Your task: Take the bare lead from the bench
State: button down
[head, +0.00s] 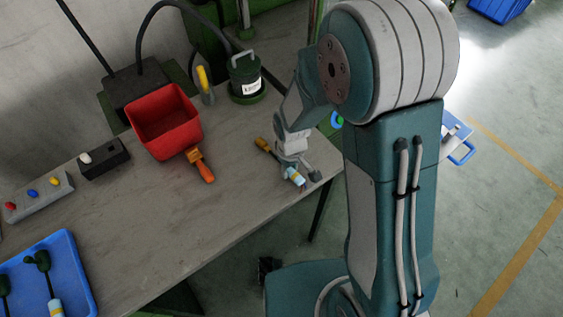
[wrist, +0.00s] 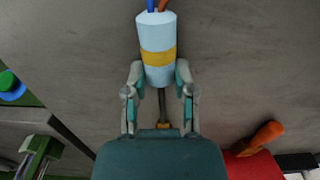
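The bare lead (head: 293,176) lies on the bench near its right end. It has a pale blue-white sleeve with a yellow band, and blue and orange wires stick out of one end. In the wrist view the sleeve (wrist: 158,48) points away from me, with a thin dark cable running back under my gripper. My gripper (wrist: 160,72) is low over the bench, with one finger on each side of the sleeve's near end. In the head view a finger of my gripper (head: 300,172) stands out to the right of the sleeve, apart from it. Pad contact is not clear.
A red bin (head: 165,122) and an orange-handled tool (head: 201,167) are left of my gripper. A green canister (head: 246,78) stands behind. A blue tray (head: 68,262) with dark-ended leads, a button box (head: 38,197) and a black block (head: 104,159) are further left. The bench's front middle is clear.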

jog(key=shift+r, duration=0.1)
jog(key=shift+r, duration=0.25)
notch_tip(320, 180, up, 2)
jog(key=shift+r, duration=0.15)
jog(key=s+r, duration=1)
jog(key=s, duration=0.4)
jog(key=shift+d, duration=0.15)
